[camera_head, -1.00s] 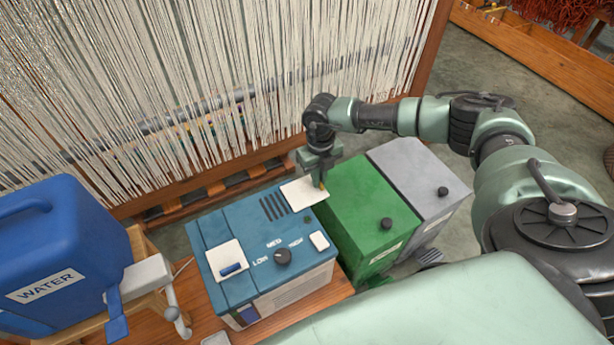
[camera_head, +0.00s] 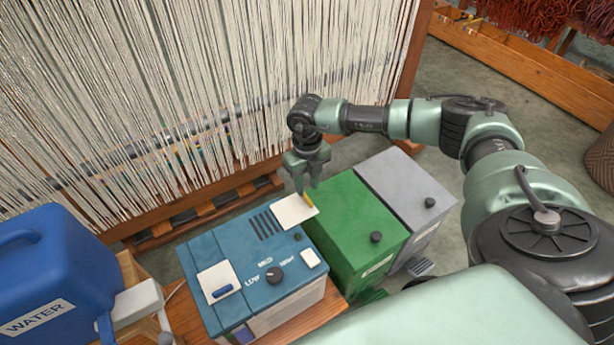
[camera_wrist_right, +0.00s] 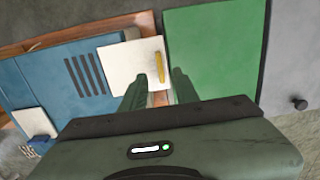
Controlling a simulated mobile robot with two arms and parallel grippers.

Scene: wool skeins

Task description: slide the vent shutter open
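The vent shutter is a white square plate (camera_head: 291,213) with a yellow handle (camera_head: 308,200) on top of the blue heater box (camera_head: 240,255). It lies to the right of the dark vent slots (camera_head: 265,225), several of which are uncovered. My right gripper (camera_head: 307,189) is just above the handle, with its two fingers apart and nothing held. The right wrist view also shows the plate (camera_wrist_right: 122,62) and the handle (camera_wrist_right: 160,70), which appears between the spread fingertips (camera_wrist_right: 160,78). My left gripper is not in view.
The heater box has a dial (camera_head: 275,275) and another white plate with a blue handle (camera_head: 215,282). A green box (camera_head: 350,220) and a grey box (camera_head: 405,190) stand close on the right. A blue water container (camera_head: 50,270) is at the left. A loom with white threads (camera_head: 200,90) stands behind.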

